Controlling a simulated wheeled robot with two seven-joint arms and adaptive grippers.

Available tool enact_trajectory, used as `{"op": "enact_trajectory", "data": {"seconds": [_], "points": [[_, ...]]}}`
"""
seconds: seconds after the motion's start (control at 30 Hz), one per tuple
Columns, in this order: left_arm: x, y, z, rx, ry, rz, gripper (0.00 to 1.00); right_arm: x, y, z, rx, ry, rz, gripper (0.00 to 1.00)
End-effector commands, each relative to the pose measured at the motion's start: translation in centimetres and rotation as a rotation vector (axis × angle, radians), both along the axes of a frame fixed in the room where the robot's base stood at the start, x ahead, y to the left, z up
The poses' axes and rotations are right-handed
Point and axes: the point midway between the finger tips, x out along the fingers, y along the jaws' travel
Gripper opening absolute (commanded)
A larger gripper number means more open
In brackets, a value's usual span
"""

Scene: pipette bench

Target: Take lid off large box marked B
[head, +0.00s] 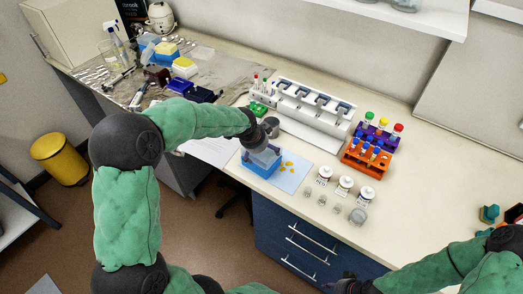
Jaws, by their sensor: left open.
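A blue box (257,168) with a greyish see-through lid (264,154) stands on a light blue mat (293,180) near the front edge of the bench. No letter B is readable on it at this size. My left gripper (269,137) is open, directly above the lid and partly covering it. I cannot tell whether its fingers touch the lid. My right gripper (342,284) is low at the bottom edge, in front of the drawers and away from the box. Its fingers are too dark and small to read.
Yellow tips or pieces (287,166) lie on the mat beside the box. Several small bottles (344,187) stand to its right. A white pipette stand (302,105) and an orange tube rack (366,158) are behind. Smaller boxes (185,68) sit at the back left. The right benchtop is mostly clear.

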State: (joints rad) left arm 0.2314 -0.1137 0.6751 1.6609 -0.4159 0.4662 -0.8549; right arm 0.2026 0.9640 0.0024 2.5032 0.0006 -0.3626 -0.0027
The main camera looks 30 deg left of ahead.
Motion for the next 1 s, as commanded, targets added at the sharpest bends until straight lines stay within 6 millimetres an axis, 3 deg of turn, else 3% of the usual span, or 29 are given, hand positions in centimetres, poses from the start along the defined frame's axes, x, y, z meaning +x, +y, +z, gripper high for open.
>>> {"op": "enact_trajectory", "data": {"seconds": [0.13, 0.27, 0.33, 0.77, 0.93, 1.0], "points": [[0.0, 0.0, 0.1, 0.001, -0.001, 0.0, 0.97, 0.0, 0.0, 0.1, 0.0, 0.0, 0.0, 0.4], [0.0, 0.0, 0.1, 0.0, 0.0, 0.0, 0.6, 0.0, 0.0, 0.1, 0.0, 0.0, 0.0, 0.4], [0.0, 0.0, 0.1, 0.0, 0.0, 0.0, 0.49, 0.0, 0.0, 0.1, 0.0, 0.0, 0.0, 0.4], [-0.2, -0.1, -0.2, -0.001, 0.009, -0.002, 0.48, 0.0, 0.0, 0.1, 0.0, 0.0, 0.0, 0.4], [-0.2, -0.1, 0.7, 0.0, 0.009, -0.003, 0.47, 0.0, 0.0, 0.3, 0.0, 0.0, 0.0, 0.4], [-0.2, -0.1, 1.5, 0.0, 0.007, -0.002, 0.42, 0.0, 0.0, 0.4, 0.0, 0.0, 0.0, 0.4]]}}
